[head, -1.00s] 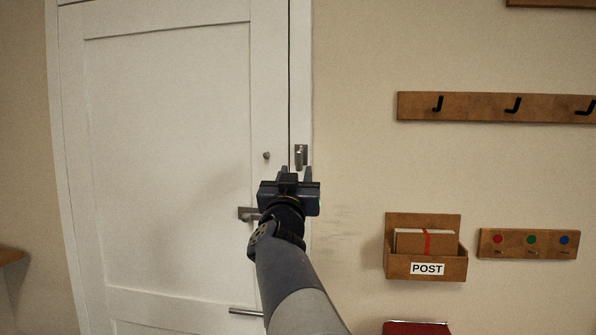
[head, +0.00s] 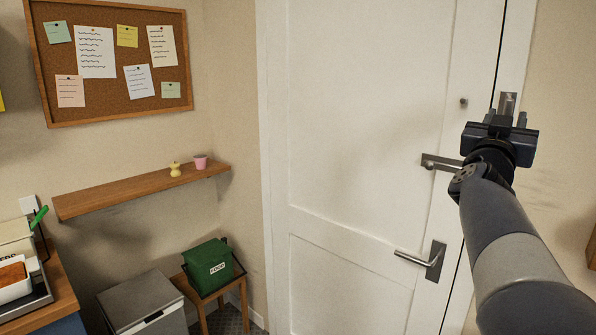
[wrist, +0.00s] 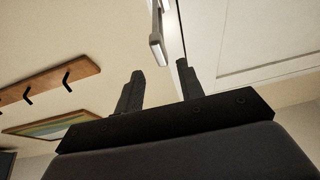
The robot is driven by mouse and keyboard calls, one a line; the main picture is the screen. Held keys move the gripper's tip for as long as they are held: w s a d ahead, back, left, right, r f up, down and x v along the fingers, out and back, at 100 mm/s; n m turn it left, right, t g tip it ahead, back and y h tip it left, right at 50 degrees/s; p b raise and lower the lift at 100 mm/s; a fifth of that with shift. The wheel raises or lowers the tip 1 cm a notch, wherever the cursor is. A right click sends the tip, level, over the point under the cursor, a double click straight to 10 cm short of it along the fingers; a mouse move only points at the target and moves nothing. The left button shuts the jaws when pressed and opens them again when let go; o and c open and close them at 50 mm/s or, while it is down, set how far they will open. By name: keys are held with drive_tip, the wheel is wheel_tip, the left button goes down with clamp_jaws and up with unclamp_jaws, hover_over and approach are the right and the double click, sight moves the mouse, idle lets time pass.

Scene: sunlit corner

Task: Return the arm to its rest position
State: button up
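My arm reaches up from the lower right in the head view, stretched out before the white door (head: 350,130). My gripper (head: 506,118) is at its end, in front of the door's right edge. In the wrist view my gripper (wrist: 160,72) has its two dark fingers apart with nothing between them. A small metal fitting (head: 507,103) on the door frame shows just beyond the fingers. The metal fitting also shows in the wrist view (wrist: 157,45). I cannot tell how far the fingers are from it.
The door has an upper metal latch (head: 440,162) and a lower lever handle (head: 420,258). A wall shelf (head: 120,196) holds a yellow figure and a pink cup. Below are a green box (head: 208,268) on a stool and a grey bin (head: 145,305). A hook rail (wrist: 55,78) is on the wall.

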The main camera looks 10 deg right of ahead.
sight(510, 107)
drive_tip(key=p+x, duration=0.1)
drive_tip(key=x, duration=0.5)
drive_tip(key=shift+w+d+p, duration=0.15)
drive_tip(key=shift+p, duration=0.2)
drive_tip(key=shift+w, duration=0.25)
drive_tip(key=shift+w+a, duration=0.15)
drive_tip(key=shift+a, duration=0.1)
